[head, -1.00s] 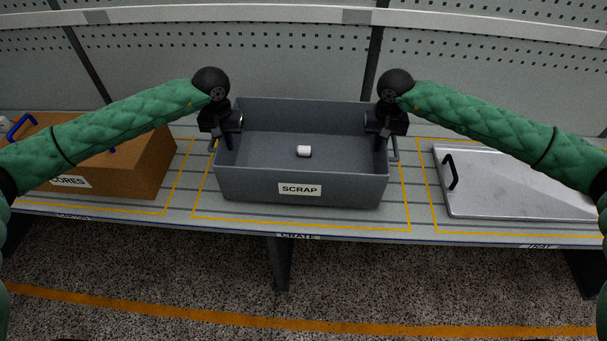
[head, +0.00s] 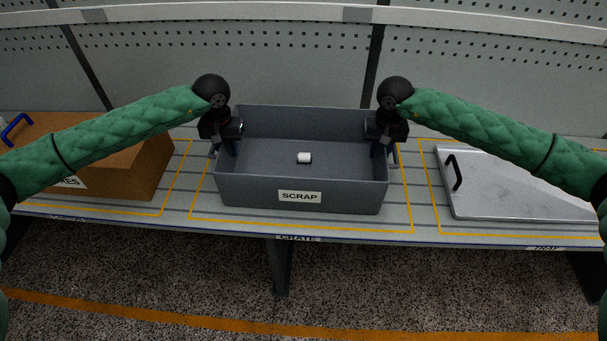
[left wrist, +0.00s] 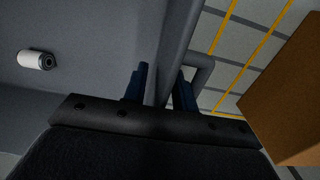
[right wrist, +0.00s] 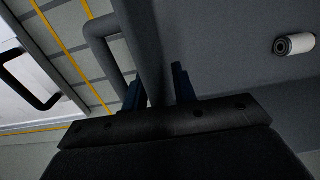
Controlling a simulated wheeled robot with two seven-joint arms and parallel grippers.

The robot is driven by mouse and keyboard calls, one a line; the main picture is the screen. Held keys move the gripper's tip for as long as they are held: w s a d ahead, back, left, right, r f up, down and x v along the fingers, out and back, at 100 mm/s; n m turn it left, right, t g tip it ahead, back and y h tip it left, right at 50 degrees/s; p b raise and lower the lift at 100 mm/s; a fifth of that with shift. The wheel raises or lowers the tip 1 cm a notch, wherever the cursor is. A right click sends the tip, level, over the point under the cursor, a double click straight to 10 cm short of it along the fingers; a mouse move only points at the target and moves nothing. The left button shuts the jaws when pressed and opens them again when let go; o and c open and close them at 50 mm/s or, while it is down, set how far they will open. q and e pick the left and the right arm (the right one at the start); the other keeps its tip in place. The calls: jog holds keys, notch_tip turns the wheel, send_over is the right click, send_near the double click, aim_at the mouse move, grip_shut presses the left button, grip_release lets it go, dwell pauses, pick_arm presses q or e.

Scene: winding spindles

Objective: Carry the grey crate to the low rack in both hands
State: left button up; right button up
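The grey crate (head: 340,193), labelled SCRAP, is inside the yellow outline marked CRATE on the rack (head: 420,222), level and upright. Whether its base touches the rack I cannot tell. My left gripper (head: 227,148) is at the crate's left side wall. In the left wrist view its two fingers (left wrist: 160,88) stand either side of that wall, one inside the crate and one by the handle (left wrist: 203,70). My right gripper (head: 383,148) holds the right side wall the same way. Its fingers (right wrist: 158,88) also straddle the wall, beside the other handle (right wrist: 100,30).
A small white cylinder (head: 304,158) lies in the crate. A brown box (head: 150,170) with a blue handle stands to the left. A grey metal tray (head: 510,185) with a black handle lies to the right. A perforated panel (head: 300,65) stands behind. Orange tape crosses the floor in front.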

pick_arm(q)
notch_tip(320, 180, up, 12)
jog(key=shift+f, duration=0.1)
pick_arm(e)
notch_tip(320, 180, up, 12)
jog(key=shift+f, duration=0.1)
dwell(0.9)
dwell(0.5)
